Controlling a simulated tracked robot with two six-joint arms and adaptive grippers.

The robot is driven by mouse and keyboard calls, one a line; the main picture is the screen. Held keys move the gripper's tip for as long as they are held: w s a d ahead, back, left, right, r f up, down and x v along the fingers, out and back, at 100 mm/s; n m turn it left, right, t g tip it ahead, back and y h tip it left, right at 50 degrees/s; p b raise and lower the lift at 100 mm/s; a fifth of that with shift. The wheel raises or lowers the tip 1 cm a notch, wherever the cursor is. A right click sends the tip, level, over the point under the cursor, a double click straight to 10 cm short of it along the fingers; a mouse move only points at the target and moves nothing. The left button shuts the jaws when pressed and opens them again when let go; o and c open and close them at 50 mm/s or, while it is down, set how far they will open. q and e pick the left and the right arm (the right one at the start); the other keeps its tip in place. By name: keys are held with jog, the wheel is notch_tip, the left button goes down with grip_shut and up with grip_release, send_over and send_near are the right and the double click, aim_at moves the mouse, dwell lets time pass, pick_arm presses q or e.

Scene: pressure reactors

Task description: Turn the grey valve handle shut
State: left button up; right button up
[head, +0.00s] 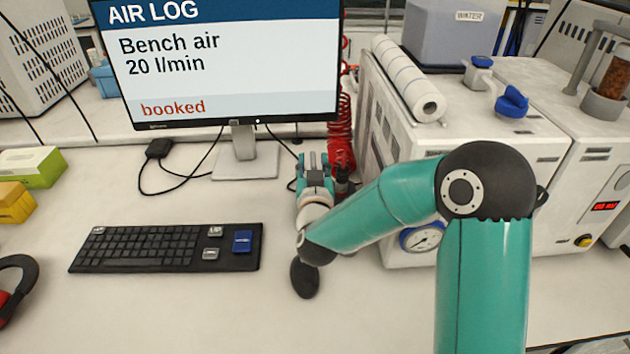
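I cannot make out a grey valve handle; the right gripper and arm may hide it. My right gripper (314,160) reaches away from me, between the monitor stand and the white reactor housing (480,165). It is beside the lower end of a red coiled hose (341,135). Its fingers are small and seen from behind, so I cannot tell whether they are open or shut, or whether they touch anything. A round gauge (423,238) on the housing's front is partly covered by my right arm. My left gripper is not in view.
A monitor (225,65) reading "Bench air 20 l/min, booked" stands left of the gripper. A black keyboard (165,247) and a dark mouse (305,279) lie on the bench. Blue knobs (512,101) and a paper roll (408,78) are on the housing. The front bench is mostly clear.

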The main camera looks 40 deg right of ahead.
jog(key=v, duration=1.1)
